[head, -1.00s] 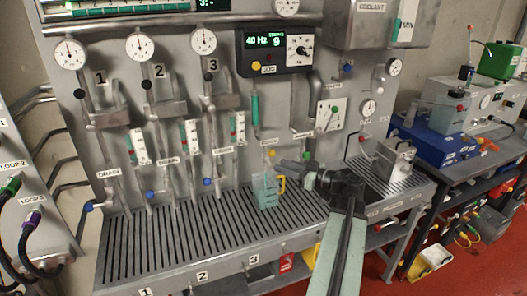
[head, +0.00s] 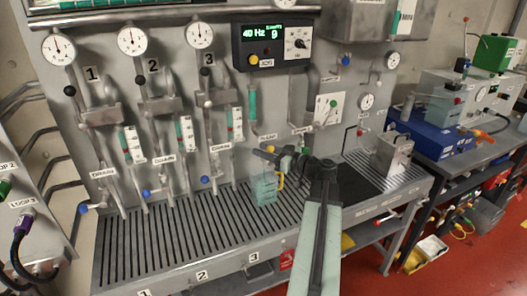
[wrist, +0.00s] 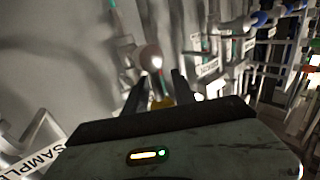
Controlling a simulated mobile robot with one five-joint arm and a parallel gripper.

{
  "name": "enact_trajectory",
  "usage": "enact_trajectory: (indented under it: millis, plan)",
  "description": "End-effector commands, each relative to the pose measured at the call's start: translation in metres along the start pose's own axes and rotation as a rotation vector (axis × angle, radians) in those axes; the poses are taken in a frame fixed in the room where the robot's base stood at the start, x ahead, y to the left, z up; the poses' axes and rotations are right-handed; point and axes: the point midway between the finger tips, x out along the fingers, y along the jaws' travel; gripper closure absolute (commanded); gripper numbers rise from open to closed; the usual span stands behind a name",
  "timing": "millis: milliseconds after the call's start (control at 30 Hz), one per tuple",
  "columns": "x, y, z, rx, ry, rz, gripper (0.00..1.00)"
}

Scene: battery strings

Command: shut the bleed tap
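In the wrist view my gripper's two dark fingers (wrist: 156,92) stand apart. A pale round knob (wrist: 151,57) is just beyond the fingers. I cannot tell whether the fingers touch the handle.
A clear jug (head: 264,188) with a yellow handle stands on the slatted drip tray (head: 190,235) below the tap. A metal box (head: 394,152) stands to the right. Blue-handled drain taps (head: 147,194) line the panel at left. A SAMPLE label (wrist: 38,160) is close in the wrist view.

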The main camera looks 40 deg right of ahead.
Motion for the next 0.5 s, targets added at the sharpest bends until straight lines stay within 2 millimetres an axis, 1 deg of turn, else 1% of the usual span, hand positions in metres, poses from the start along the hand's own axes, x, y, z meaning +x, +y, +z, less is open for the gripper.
enact_trajectory:
  millis: [200, 233, 333, 500]
  plan:
    - [0.0008, 0.0003, 0.0, 0.0, 0.0, 0.001, 0.69]
    - [0.0007, 0.0003, 0.0, 0.0, 0.0, 0.001, 0.71]
    - [0.0006, 0.0003, 0.0, 0.0, 0.0, 0.001, 0.99]
    - [0.0003, 0.0005, 0.0, 0.0, 0.0, 0.001, 1.0]
